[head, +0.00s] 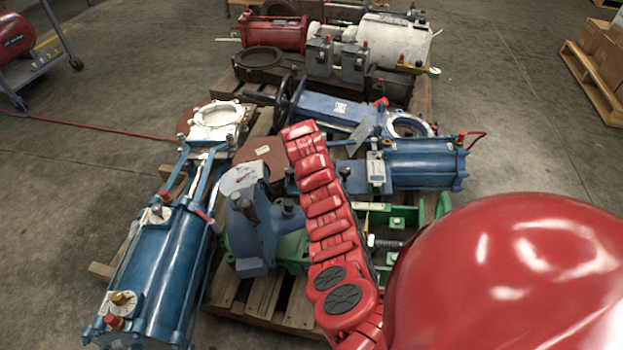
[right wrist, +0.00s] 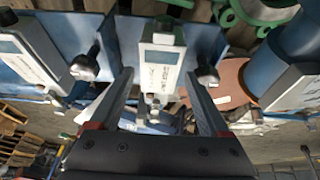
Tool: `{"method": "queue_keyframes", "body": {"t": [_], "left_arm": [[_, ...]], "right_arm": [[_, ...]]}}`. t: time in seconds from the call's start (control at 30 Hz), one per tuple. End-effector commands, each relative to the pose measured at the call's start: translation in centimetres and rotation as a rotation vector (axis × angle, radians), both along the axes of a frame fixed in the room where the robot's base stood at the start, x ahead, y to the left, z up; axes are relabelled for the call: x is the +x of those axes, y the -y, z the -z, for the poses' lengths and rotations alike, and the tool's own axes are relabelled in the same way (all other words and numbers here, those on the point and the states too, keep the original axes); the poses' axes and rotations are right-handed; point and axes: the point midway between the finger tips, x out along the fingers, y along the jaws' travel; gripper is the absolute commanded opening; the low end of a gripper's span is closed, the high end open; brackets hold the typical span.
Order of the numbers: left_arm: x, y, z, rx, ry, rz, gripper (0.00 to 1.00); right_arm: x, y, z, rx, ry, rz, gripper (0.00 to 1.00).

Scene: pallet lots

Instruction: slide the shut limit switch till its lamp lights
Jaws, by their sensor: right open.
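In the right wrist view a pale box with a small grey window (right wrist: 160,68), apparently a limit switch, sits on a blue bar between my right gripper's fingers. My right gripper (right wrist: 159,82) is open, one finger on either side of the box. I cannot tell whether the fingers touch it. No lit lamp can be made out. A similar small grey-white box (head: 376,168) stands on the blue valve frame in the head view; I cannot tell if it is the same one. My left gripper is not in view, and the right gripper does not show clearly in the head view.
Dark round-headed posts (right wrist: 86,64) stand beside the box, with another display box (right wrist: 25,55) at left. In the head view, a blue cylinder valve (head: 160,265) lies left on the wooden pallet, with green parts (head: 292,250) at centre. A farther pallet holds more valves.

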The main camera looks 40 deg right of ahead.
Motion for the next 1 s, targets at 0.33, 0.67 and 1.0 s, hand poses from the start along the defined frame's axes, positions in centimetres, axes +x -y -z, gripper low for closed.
{"method": "queue_keyframes", "body": {"t": [0.33, 0.67, 1.0], "left_arm": [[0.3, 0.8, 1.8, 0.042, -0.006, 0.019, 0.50], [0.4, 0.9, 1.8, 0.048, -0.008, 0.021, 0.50], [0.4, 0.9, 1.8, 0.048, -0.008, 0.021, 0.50]], "right_arm": [[1.1, 1.4, 4.2, 0.001, 0.002, 0.002, 0.80], [1.3, 1.6, 4.8, -0.001, 0.002, 0.000, 0.80], [1.3, 1.6, 4.7, -0.001, 0.002, 0.000, 0.37]]}}
